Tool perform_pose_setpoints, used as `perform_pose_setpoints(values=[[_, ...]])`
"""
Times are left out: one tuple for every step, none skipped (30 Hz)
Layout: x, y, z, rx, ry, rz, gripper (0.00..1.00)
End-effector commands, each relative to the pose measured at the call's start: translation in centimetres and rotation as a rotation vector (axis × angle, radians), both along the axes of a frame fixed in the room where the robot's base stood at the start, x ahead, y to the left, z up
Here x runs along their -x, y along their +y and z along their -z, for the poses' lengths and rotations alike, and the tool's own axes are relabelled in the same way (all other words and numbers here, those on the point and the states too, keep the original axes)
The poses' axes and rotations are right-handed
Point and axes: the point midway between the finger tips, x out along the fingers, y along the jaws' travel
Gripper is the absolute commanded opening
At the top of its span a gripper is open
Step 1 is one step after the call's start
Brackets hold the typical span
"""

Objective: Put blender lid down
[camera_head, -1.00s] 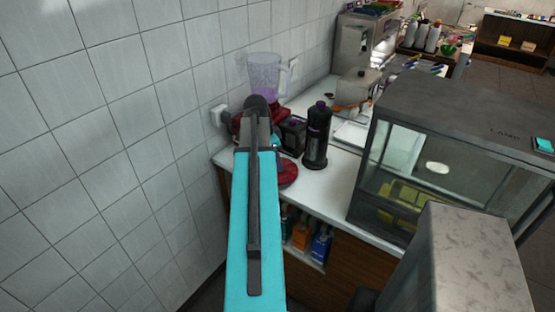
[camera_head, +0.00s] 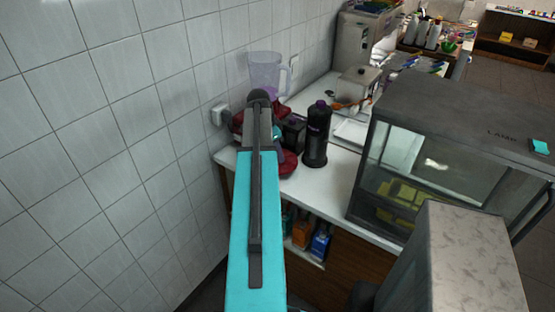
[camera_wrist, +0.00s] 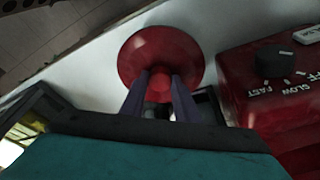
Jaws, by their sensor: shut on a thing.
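The red round blender lid (camera_wrist: 161,54) is in the wrist view, with the two fingers of my gripper (camera_wrist: 160,86) shut on its central knob. Part of the lid (camera_head: 288,163) also shows in the head view, to the right of my arm, over the near end of the white counter (camera_head: 330,180). I cannot tell whether it touches the counter. The red blender base (camera_wrist: 285,95) with its dial is right of the lid in the wrist view. The clear blender jug (camera_head: 264,70) stands by the tiled wall. My arm hides much of the base and my gripper in the head view.
A black bottle (camera_head: 316,135) stands close to the right of the lid, beside a dark boxy item (camera_head: 293,131). A large glass-sided case (camera_head: 440,140) takes up the counter's right side. White counter shows between bottle and case.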

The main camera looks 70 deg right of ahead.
Motion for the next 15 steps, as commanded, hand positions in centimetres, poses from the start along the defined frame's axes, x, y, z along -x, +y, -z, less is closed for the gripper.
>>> perform_pose_setpoints(values=[[0.0,0.0,0.1,-0.001,0.001,0.000,0.01],[0.0,0.0,0.3,-0.001,0.001,0.000,0.01],[0.0,0.0,0.5,-0.001,0.001,0.000,0.01],[0.0,0.1,0.8,-0.001,0.001,0.001,0.01],[0.0,0.1,1.0,-0.002,0.001,0.001,0.01],[0.0,0.1,1.3,-0.002,0.001,0.001,0.01],[0.0,0.1,1.5,-0.002,0.001,0.001,0.01],[0.0,0.1,1.8,-0.001,0.001,0.001,0.01],[0.0,0.1,2.2,-0.002,0.001,0.001,0.01],[0.0,0.1,2.4,-0.002,0.001,0.001,0.01],[0.0,0.1,2.6,-0.002,0.001,0.001,0.01],[0.0,0.1,2.8,-0.001,0.001,0.000,0.01],[0.0,0.0,3.0,-0.001,0.001,0.000,0.01],[0.0,0.0,3.1,-0.001,0.001,0.000,0.01],[0.0,0.0,3.2,0.000,0.000,0.000,0.01]])
